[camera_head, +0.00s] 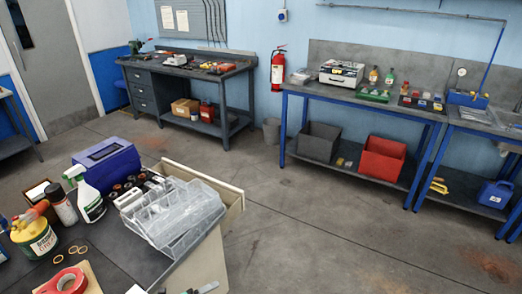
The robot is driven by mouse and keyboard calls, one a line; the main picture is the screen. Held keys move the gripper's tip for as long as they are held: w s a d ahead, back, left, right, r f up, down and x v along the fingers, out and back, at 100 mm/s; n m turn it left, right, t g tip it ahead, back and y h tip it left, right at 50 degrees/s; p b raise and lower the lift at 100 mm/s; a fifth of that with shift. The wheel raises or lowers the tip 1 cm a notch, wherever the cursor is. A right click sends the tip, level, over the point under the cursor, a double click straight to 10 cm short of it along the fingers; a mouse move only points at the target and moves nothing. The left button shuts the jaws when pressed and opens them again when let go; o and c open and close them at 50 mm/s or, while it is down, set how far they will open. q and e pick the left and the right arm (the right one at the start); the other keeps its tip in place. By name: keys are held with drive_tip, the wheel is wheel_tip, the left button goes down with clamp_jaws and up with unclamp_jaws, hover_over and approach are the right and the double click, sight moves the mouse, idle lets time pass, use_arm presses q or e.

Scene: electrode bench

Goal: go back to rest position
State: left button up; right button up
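Neither of my grippers shows in the head view, and no arm of mine can be made out. Whether they hold anything is out of sight. The nearest furniture is a dark-topped bench (112,246) at the lower left. On it stand a clear plastic compartment tray (178,215), a purple-blue case (106,162), a white spray bottle (88,197) and a yellow container (34,236). A roll of red tape (66,282) lies at the bottom edge. Which objects the task concerns cannot be told.
A blue-framed bench (365,96) with bottles and trays stands at the back right, with a red bin (384,158) below. A dark workbench (187,70) stands at the back left. A fire extinguisher (278,68) hangs between them. The concrete floor (320,230) ahead is clear.

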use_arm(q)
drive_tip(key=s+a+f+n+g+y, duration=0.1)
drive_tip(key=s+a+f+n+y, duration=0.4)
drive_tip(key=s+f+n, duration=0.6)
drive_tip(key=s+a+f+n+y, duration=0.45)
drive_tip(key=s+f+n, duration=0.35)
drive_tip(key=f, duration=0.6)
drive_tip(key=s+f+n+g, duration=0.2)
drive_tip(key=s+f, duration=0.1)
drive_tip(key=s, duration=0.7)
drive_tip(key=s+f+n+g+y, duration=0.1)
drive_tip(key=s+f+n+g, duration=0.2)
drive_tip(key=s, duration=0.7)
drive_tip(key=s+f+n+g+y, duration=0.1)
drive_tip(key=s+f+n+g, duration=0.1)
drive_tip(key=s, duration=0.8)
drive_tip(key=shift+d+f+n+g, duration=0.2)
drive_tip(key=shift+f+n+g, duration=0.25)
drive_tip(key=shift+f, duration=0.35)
